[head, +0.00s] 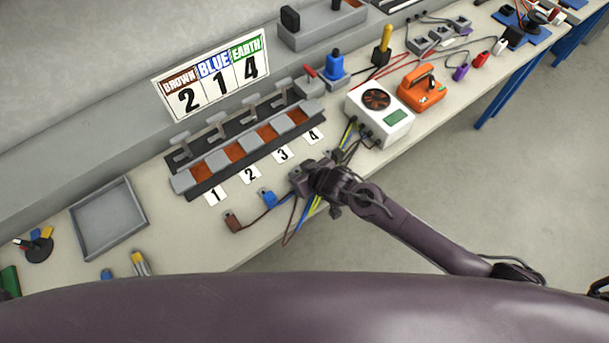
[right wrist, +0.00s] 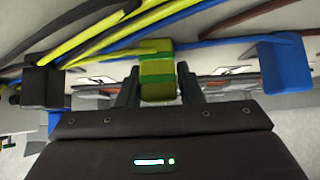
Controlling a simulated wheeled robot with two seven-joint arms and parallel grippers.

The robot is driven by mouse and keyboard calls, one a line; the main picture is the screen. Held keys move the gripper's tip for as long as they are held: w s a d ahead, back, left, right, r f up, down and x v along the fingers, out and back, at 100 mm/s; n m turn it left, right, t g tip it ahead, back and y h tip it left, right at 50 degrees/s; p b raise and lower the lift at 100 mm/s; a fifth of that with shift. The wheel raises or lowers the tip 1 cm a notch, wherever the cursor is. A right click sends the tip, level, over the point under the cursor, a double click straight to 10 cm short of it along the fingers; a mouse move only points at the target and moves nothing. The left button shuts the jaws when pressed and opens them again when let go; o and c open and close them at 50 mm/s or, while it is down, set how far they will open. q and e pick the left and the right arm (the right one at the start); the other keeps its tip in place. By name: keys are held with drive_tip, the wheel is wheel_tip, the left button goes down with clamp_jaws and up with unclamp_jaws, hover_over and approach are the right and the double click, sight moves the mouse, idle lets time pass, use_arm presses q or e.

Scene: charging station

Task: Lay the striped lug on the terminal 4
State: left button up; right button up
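The striped lug (right wrist: 157,75), a yellow block with green bands, sits between the two fingers of my right gripper (right wrist: 158,88) in the right wrist view. The fingers appear to press on both its sides. In the head view my right gripper (head: 303,180) hangs low over the bench, just in front of the terminal block, and hides the lug. Terminal 4 (head: 300,116) is the rightmost slot of the block, behind its number card (head: 315,136). Its clamp lever looks raised. My left gripper is not in view.
The blue lug (head: 267,198) and brown lug (head: 232,222) lie on the bench left of my gripper. A sign (head: 212,75) reads brown 2, blue 1, earth 4. A white charger box (head: 379,115) stands at the right; an empty grey tray (head: 108,218) lies left.

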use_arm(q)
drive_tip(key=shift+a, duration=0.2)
use_arm(e)
drive_tip(key=c, duration=0.6)
drive_tip(key=shift+r, duration=0.1)
